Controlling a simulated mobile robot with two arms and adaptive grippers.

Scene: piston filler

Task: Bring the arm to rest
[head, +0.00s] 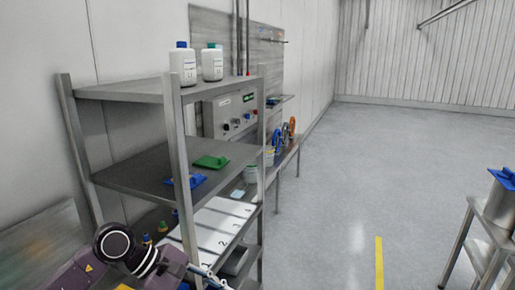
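Part of my arm (145,262), a dark round joint with a pale ring, shows at the bottom left, in front of the lower part of a metal shelf rack (175,120). I cannot make out gripper fingers there. My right arm is out of the picture. Nothing held is visible.
A control panel (231,114) stands behind. A steel pot (501,205) sits on a stand at right. The middle floor (350,180) is clear.

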